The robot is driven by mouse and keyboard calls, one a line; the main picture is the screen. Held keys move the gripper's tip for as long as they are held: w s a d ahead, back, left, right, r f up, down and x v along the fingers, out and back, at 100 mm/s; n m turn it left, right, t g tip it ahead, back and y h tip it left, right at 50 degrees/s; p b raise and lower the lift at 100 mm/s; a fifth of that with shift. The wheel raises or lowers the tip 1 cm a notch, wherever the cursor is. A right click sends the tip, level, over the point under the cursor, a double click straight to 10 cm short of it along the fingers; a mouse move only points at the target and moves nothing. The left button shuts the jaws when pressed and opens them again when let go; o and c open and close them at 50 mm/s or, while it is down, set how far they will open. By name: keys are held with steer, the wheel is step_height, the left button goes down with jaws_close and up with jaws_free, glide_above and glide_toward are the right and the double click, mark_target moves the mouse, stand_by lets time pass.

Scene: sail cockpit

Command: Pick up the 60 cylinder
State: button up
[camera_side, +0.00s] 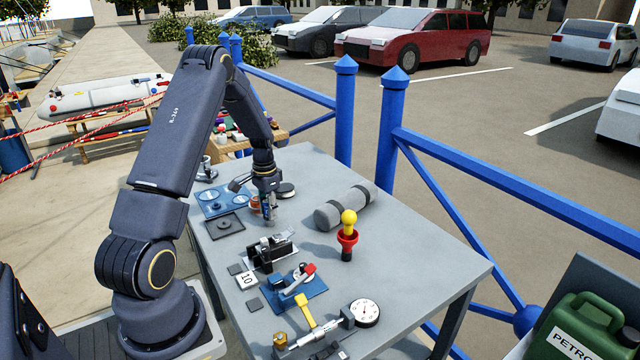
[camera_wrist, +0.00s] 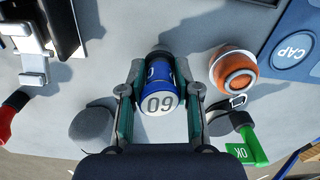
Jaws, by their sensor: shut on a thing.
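The 60 cylinder (camera_wrist: 161,100) is blue with a pale end face, and its number reads upside down in the wrist view. My gripper (camera_wrist: 162,72) is shut on it, with one finger against each side. In the side view my gripper (camera_side: 268,208) points down over the far half of the grey table, and the cylinder is small and hard to make out between the fingers. I cannot tell whether the cylinder touches the table.
An orange round part (camera_wrist: 234,72) sits close by on the right. A blue plate marked CAP (camera_wrist: 292,50) lies beyond it. A green OK tag (camera_wrist: 250,148) is at lower right.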

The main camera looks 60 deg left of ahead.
jaws_close()
